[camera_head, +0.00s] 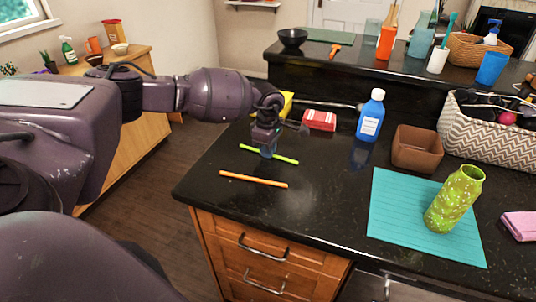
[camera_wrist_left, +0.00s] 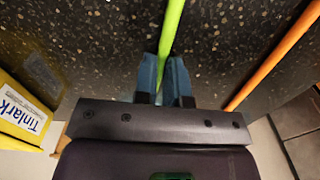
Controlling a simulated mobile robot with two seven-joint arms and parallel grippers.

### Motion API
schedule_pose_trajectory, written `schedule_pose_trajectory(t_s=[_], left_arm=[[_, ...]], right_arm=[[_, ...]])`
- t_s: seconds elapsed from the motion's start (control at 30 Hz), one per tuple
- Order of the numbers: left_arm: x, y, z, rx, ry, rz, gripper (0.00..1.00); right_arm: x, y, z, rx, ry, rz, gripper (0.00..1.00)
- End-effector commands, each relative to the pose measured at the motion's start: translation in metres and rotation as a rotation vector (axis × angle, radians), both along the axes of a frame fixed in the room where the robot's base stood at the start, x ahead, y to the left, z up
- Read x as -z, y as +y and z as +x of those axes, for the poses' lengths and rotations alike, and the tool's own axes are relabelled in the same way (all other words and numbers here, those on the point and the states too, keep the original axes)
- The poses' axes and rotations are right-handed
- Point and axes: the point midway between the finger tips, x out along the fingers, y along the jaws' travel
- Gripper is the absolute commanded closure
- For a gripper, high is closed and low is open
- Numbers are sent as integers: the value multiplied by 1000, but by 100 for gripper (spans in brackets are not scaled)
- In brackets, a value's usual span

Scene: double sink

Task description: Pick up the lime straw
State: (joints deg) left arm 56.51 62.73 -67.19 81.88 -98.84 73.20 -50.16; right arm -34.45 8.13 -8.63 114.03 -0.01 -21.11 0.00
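The lime straw (camera_head: 287,160) lies on the dark speckled counter, left of the middle in the head view. My left gripper (camera_head: 267,152) is down at the straw's middle, its fingers pointing at the counter. In the left wrist view, the two blue fingers (camera_wrist_left: 165,72) stand close together, one on each side of the lime straw (camera_wrist_left: 172,25), with little or no gap. They look shut on it. The straw shows no clear lift from the counter. My right gripper is not in view.
An orange straw (camera_head: 253,179) lies nearer the counter's front edge, beside the lime one. A yellow box (camera_head: 286,104) stands just behind my gripper, with a red box (camera_head: 319,120) and blue bottle (camera_head: 370,116) to the right. The counter right of the straws is clear up to a teal mat (camera_head: 390,225).

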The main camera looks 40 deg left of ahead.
Motion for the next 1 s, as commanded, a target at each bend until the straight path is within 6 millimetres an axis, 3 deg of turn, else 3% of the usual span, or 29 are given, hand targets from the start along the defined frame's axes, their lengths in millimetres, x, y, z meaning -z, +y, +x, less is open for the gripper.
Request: schedule_pose_trajectory(t_s=[0.67,0.87,1.0], left_arm=[[-6,0,0,0,-2,-1,100],[-36,0,1,1,-4,0,100],[-71,0,1,1,-5,0,100]], right_arm=[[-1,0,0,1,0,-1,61],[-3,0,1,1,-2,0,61],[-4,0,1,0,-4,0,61]])
